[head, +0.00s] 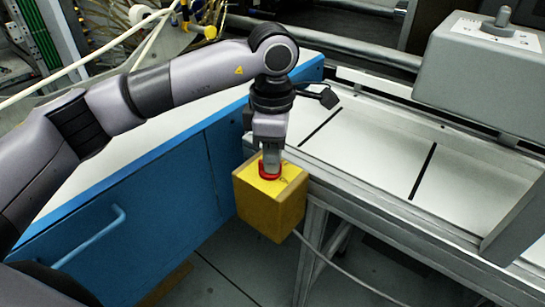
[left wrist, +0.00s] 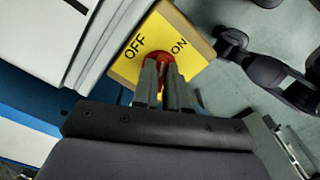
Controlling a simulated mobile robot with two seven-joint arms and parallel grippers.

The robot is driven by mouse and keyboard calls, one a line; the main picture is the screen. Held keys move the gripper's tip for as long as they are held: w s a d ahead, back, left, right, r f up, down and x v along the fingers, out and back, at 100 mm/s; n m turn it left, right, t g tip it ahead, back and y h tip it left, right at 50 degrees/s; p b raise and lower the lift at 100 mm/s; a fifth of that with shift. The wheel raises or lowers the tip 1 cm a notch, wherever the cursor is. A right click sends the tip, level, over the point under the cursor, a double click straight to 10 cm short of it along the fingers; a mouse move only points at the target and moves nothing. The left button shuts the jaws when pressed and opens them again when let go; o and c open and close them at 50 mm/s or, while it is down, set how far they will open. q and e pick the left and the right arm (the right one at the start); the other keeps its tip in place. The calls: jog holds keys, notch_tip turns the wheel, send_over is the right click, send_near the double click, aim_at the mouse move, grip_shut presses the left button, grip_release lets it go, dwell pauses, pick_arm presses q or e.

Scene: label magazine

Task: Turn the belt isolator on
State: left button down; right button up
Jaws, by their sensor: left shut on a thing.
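The belt isolator is a yellow box (head: 268,212) fixed at the near corner of the conveyor frame, with a red knob (head: 262,175) on its top face. My left gripper (head: 271,168) points down from above and is shut on the red knob. In the left wrist view the yellow plate (left wrist: 158,40) reads OFF at left and ON at right. The red knob (left wrist: 236,54) shows behind and beside my left fingers (left wrist: 163,68). The fingers cover much of the knob, so I cannot tell exactly which way it is turned. My right gripper is not in view.
A blue cabinet (head: 180,190) with a handle stands left of the isolator. The white conveyor bed (head: 375,150) runs to the right, with a grey machine housing (head: 480,75) above it. A cable (head: 345,268) hangs below. Cables and fittings fill the back left.

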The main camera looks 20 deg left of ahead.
pick_arm(q)
jog(key=m+b, duration=0.1)
jog(key=m, duration=0.5)
jog(key=shift+s, duration=0.1)
jog(key=shift+r, duration=0.1)
dwell(0.4)
jog(key=c, duration=1.2)
grip_release()
jog(key=shift+o, duration=0.2)
notch_tip(320, 180, up, 7)
jog(key=shift+r+p, duration=0.1)
jog(key=shift+p, duration=0.3)
